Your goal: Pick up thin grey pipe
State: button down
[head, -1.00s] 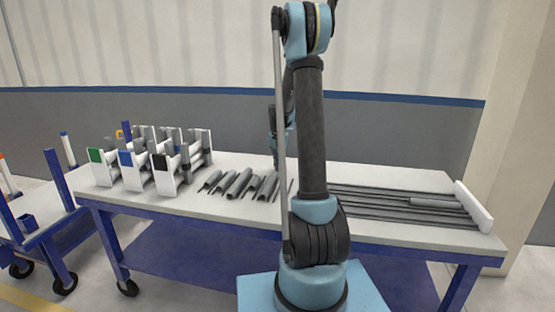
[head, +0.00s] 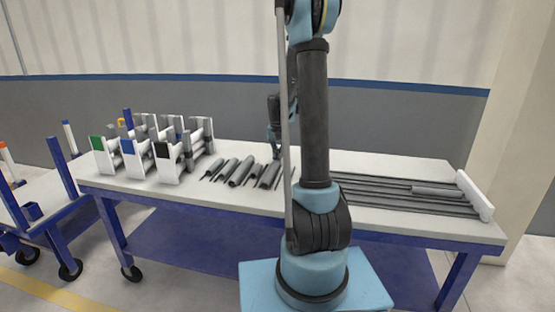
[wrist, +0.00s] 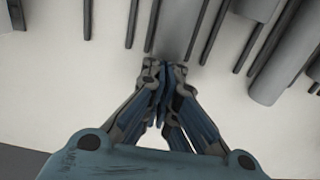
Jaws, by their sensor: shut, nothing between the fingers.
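Several thin grey pipes lie on the white table. One thin pipe (wrist: 152,25) is just left of my gripper's tips in the wrist view, and another (wrist: 216,30) is to the right. A thicker grey pipe (wrist: 180,28) lies directly ahead of the tips. My gripper (wrist: 165,68) is shut and empty, pointing at the near ends of these pipes. I cannot tell its height above the table. In the head view the short pipes (head: 240,172) lie left of my arm, and my gripper (head: 275,158) is partly hidden behind it.
White holders (head: 165,165) with coloured marks stand at the table's left. Long thin bars (head: 375,197) lie on the right beside a white end block (head: 475,195). A blue cart (head: 35,225) stands at the left. The table's front strip (head: 200,205) is clear.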

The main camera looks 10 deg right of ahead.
aim_at(268, 175)
jog(key=s+a, duration=0.2)
jog(key=s, duration=0.3)
jog(key=s+a, duration=0.2)
jog(key=s, duration=0.3)
jog(key=s+a, duration=0.2)
jog(key=s, duration=0.3)
jog(key=shift+s+a, duration=0.15)
